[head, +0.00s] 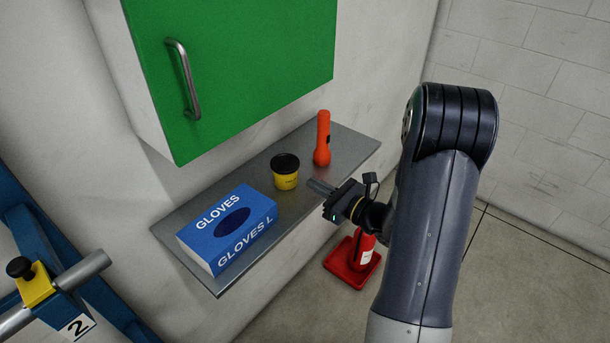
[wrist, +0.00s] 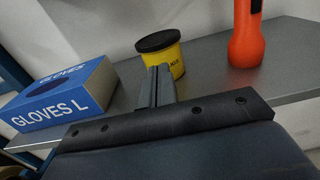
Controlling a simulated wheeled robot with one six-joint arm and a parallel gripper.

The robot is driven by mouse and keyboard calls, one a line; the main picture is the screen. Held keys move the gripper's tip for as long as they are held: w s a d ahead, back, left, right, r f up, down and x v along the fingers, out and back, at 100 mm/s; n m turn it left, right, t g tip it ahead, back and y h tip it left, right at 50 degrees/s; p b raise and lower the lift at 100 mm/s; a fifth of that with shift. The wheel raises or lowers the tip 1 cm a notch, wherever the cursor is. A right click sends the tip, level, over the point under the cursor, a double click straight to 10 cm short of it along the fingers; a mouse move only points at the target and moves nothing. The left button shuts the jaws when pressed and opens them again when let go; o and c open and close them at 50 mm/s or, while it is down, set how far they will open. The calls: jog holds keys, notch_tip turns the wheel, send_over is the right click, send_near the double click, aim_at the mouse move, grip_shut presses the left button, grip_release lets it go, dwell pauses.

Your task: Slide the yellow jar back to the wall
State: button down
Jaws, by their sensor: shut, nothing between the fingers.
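The yellow jar (head: 285,181) with a black lid stands upright on the grey shelf (head: 188,217), between the glove box and the orange torch. It also shows in the wrist view (wrist: 174,59), its lower left part hidden behind my fingers. My gripper (head: 318,186) is shut and empty, at the shelf's front edge, a little to the right of the jar and on its near side. In the wrist view the closed fingers (wrist: 157,85) point toward the jar. I cannot tell whether the tips touch it. The wall (head: 372,85) is behind the shelf.
A blue glove box (head: 245,222) is left of the jar, and an orange torch (head: 322,140) stands to its right. A green cabinet door (head: 240,70) with a handle hangs above. A red object (head: 350,262) stands on the floor below.

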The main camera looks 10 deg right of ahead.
aim_at(277, 163)
jog(key=shift+p+x, duration=0.45)
jog(key=shift+x, duration=1.65)
jog(key=b+x, duration=0.4)
jog(key=x, duration=0.5)
jog(key=shift+f, duration=0.15)
jog(key=shift+w+a, duration=0.15)
jog(key=shift+w, duration=0.1)
